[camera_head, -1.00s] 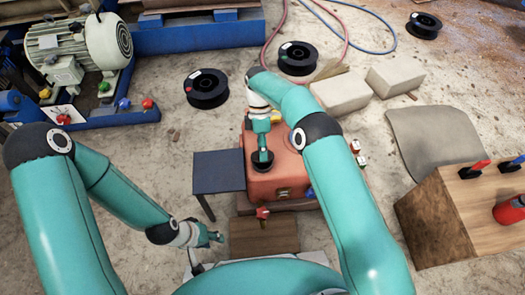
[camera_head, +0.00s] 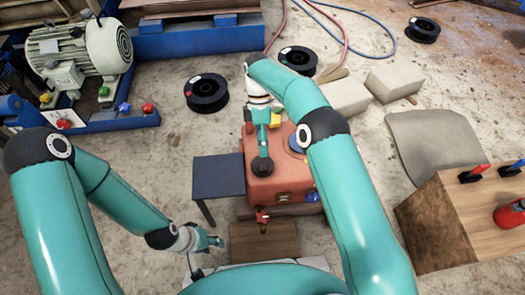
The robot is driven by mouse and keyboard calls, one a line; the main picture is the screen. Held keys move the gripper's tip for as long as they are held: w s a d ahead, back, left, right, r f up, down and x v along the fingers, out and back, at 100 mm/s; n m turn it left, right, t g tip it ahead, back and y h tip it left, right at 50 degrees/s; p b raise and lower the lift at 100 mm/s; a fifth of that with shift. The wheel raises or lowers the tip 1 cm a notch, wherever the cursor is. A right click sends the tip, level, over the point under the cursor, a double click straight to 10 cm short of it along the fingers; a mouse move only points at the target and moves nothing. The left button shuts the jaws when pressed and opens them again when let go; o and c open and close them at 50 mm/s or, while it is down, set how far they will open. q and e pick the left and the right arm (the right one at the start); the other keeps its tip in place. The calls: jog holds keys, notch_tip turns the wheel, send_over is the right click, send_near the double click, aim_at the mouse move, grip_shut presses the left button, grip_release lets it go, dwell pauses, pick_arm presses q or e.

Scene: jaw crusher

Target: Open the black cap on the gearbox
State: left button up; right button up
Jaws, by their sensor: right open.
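The gearbox (camera_head: 290,186) is an orange-red box on the floor in the middle of the head view. The black cap (camera_head: 262,168) shows as a dark disc on its top, toward the left, partly covered by my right gripper. My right gripper (camera_head: 263,157) points down over the cap with its jaws open. I cannot tell whether its fingertips touch the cap. My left gripper (camera_head: 214,241) hangs to the lower left of the gearbox, apart from it, and looks empty. It is too small to tell whether it is open or shut.
A small dark table (camera_head: 219,174) stands just left of the gearbox. A wooden block (camera_head: 264,241) lies in front of it. A wooden stand (camera_head: 470,215) with tools is at right. Black spools (camera_head: 206,92) and pale blocks (camera_head: 394,79) lie behind on open floor.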

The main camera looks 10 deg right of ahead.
notch_tip(320, 180, up, 4)
dwell(0.7)
